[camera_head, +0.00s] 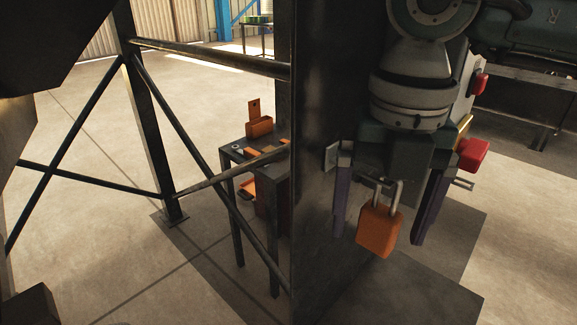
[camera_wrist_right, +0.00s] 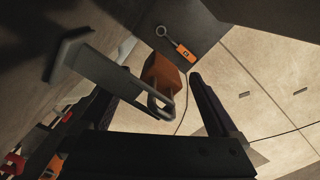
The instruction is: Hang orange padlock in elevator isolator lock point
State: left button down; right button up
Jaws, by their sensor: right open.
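The orange padlock (camera_head: 380,231) hangs upright, shackle up, between the fingers of my right gripper (camera_head: 385,225). In the right wrist view, the padlock (camera_wrist_right: 163,76) shows its shackle at the end of a grey bar (camera_wrist_right: 115,80). The shackle appears to loop around this bar, which comes out from a small plate (camera_head: 332,157) on the dark panel. My right gripper is open, with a finger on each side of the padlock and gaps between. The gripper hides most of the bar in the head view. My left gripper is not in view.
The dark panel (camera_head: 320,90) stands close to the left of my right gripper. Red parts (camera_head: 473,155) show behind it at right. A table (camera_head: 238,150) with orange items stands behind diagonal bars (camera_head: 195,150). An orange item with a ring (camera_wrist_right: 184,50) shows in the wrist view.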

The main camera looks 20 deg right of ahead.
notch_tip(320, 180, up, 9)
jog(key=shift+r, duration=0.5)
